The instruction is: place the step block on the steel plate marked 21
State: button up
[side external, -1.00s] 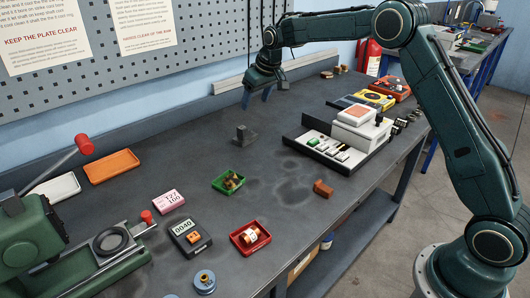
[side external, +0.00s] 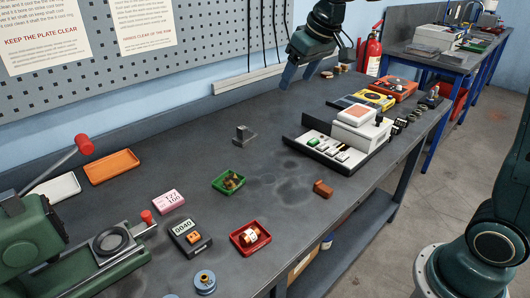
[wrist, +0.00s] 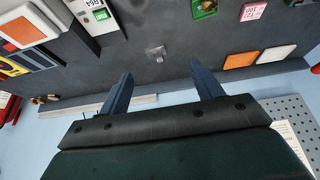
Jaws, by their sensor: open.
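A small grey step-shaped block (side external: 245,136), which looks like the step block, stands on the dark bench near its middle. It also shows in the wrist view (wrist: 155,53), ahead of the space between my fingers. My gripper (side external: 298,78) is open and empty, held above the bench to the right of the block and apart from it. Its two blue fingers are spread wide in the wrist view (wrist: 161,70). I cannot make out a steel plate marked 21 in either view.
A green tray (side external: 229,182), a red tray (side external: 250,238), a brown block (side external: 323,188) and a scale reading 0040 (side external: 189,238) lie nearer. A green press (side external: 35,238) stands at left. A white device (side external: 354,132) stands at right. Bench around the grey block is clear.

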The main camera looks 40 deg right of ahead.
jog(key=s+a+f, duration=0.1)
jog(key=s+f, duration=0.1)
jog(key=s, duration=1.1)
jog(key=s+a+f, duration=0.1)
jog(key=s+f, duration=0.1)
jog(key=s, duration=1.2)
jog(key=shift+s+t, duration=0.25)
jog(key=shift+t, duration=0.05)
